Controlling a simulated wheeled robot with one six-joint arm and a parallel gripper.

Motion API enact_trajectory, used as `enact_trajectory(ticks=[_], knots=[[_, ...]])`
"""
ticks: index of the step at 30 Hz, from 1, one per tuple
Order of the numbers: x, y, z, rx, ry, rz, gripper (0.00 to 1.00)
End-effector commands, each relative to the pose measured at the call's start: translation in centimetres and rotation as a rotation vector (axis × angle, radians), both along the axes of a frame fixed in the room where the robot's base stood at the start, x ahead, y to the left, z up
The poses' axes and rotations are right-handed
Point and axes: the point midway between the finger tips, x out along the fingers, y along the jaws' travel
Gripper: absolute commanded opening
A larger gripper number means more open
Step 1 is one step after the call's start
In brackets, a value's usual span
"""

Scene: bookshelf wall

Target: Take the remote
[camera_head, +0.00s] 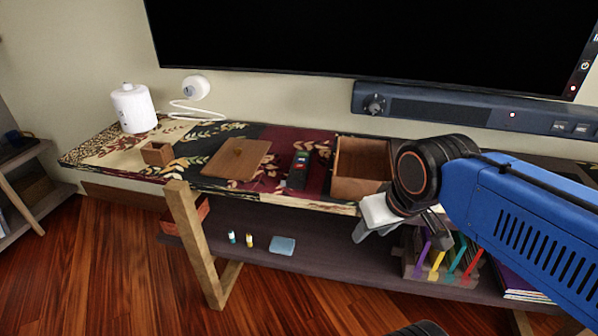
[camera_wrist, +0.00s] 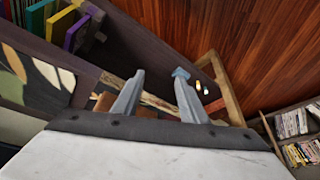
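The remote (camera_head: 298,172) looks like a small dark handset with small red and green marks. It lies on the patterned cloth of the shelf top (camera_head: 222,187), between a brown wooden board (camera_head: 238,160) and an open wooden box (camera_head: 361,167). My gripper (camera_head: 364,236) is to the right of the remote, in front of the shelf edge and below the box. In the wrist view, my gripper (camera_wrist: 160,76) has its two grey fingers apart with nothing between them. I cannot make out the remote in the wrist view.
A white cylinder (camera_head: 133,108) and a small wooden box (camera_head: 157,153) stand at the left. A black screen (camera_head: 360,35) and a soundbar (camera_head: 450,105) are behind. The lower shelf holds a blue pad (camera_head: 283,246) and colourful folders (camera_head: 440,256).

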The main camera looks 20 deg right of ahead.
Motion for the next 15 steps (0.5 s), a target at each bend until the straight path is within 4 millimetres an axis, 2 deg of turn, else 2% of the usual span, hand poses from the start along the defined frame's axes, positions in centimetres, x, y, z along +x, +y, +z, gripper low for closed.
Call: enact_trajectory(ticks=[6, 7, 9, 10, 15], knots=[[0.0, 0.0, 0.0, 0.0, 0.0, 0.0, 0.39], [0.0, 0.0, 0.0, 0.0, 0.0, 0.0, 0.41], [0.1, 0.0, 0.1, 0.0, 0.001, -0.001, 0.58], [0.2, 0.0, 0.2, 0.002, 0.003, -0.002, 0.62], [2.2, 0.3, 2.2, 0.018, 0.034, -0.032, 0.62]])
